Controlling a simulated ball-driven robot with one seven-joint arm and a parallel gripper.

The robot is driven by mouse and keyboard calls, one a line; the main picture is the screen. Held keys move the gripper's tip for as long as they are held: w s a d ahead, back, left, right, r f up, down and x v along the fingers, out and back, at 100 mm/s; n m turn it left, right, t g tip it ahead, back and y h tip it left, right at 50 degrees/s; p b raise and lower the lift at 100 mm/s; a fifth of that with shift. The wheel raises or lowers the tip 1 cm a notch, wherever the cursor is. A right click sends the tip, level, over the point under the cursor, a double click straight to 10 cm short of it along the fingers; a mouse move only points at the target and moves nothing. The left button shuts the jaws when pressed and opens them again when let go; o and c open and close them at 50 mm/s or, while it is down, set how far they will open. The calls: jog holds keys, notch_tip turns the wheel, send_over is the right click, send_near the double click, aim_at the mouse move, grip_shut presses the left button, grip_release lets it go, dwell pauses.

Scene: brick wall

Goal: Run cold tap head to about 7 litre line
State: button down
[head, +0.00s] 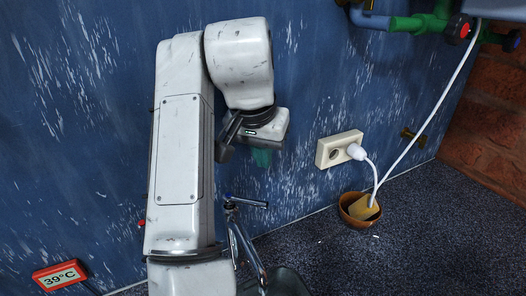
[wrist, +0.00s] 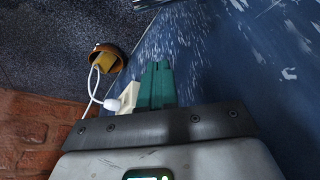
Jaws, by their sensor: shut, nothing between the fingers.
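A chrome tap (head: 240,235) stands low in the middle of the head view, just right of my arm. Its cross lever (head: 250,204) carries a small blue mark at the left end. A small red spot (head: 141,223) shows at the left edge of my arm; what it belongs to is hidden. My gripper (head: 262,158) is above the lever and apart from it, in front of the blue wall. Its teal fingers (wrist: 157,85) are together and empty in the wrist view. I see no litre line or water; my arm hides part of the tap area.
A red thermometer (head: 60,276) reads 39°C at lower left. A wall socket (head: 338,148) with a white plug (head: 356,152) is to the right. Its cord passes a wooden bowl (head: 350,219) holding a yellow sponge (head: 363,207). Green pipes (head: 415,24) run at upper right. The speckled counter (head: 430,230) is mostly clear.

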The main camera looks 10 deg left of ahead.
notch_tip(320, 180, down, 7)
jog(key=s+p, duration=0.1)
jog(key=p, duration=0.1)
jog(key=shift+s+a, duration=0.2)
jog(key=shift+s, duration=0.2)
jog(key=shift+r, duration=0.1)
